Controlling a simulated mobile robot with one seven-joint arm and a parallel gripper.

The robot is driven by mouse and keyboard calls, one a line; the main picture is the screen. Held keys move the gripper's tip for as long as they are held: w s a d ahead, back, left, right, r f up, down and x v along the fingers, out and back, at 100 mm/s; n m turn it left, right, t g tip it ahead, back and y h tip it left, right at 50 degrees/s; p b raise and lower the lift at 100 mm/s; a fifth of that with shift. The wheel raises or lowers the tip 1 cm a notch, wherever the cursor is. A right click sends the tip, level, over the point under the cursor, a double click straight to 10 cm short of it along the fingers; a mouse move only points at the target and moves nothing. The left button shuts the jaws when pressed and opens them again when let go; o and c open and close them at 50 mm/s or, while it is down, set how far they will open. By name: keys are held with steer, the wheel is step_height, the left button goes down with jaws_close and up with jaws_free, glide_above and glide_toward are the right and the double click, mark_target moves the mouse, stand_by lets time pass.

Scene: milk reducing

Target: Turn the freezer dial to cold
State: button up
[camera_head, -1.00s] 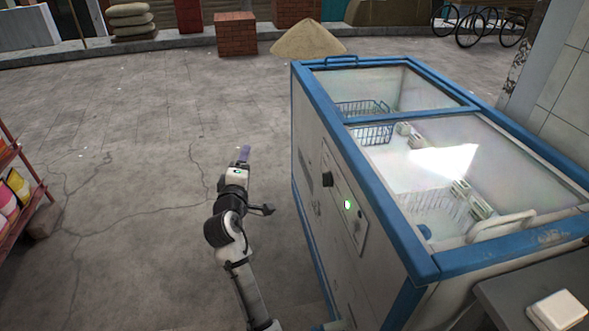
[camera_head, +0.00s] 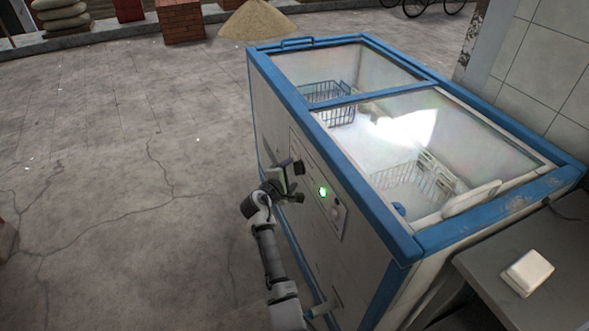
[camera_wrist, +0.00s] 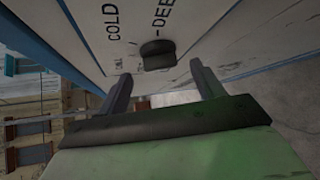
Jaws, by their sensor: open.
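The chest freezer (camera_head: 330,260) is white with a blue frame, and a control panel is on its front side. The black freezer dial (camera_head: 299,167) sits on this panel near a lit green light (camera_head: 322,192). In the wrist view the dial (camera_wrist: 157,55) is a dark knob beside the printed word COLD (camera_wrist: 111,22) and a partly cut-off label starting DEE. My gripper (camera_head: 292,183) is close to the panel. In the wrist view my gripper (camera_wrist: 160,72) is open, its fingers either side of the dial's line and the dial just beyond the tips. Contact is not visible.
A grey table (camera_head: 490,275) with a small white box (camera_head: 527,272) stands right of the freezer. A tiled wall (camera_head: 540,70) is behind it. The paved ground (camera_head: 120,200) left of the freezer is largely clear. A sand pile (camera_head: 258,20) lies at the back.

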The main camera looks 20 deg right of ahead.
mark_target(295, 170)
steer(key=shift+x, duration=1.95)
steer(key=shift+a+f, duration=0.1)
steer(key=c, duration=1)
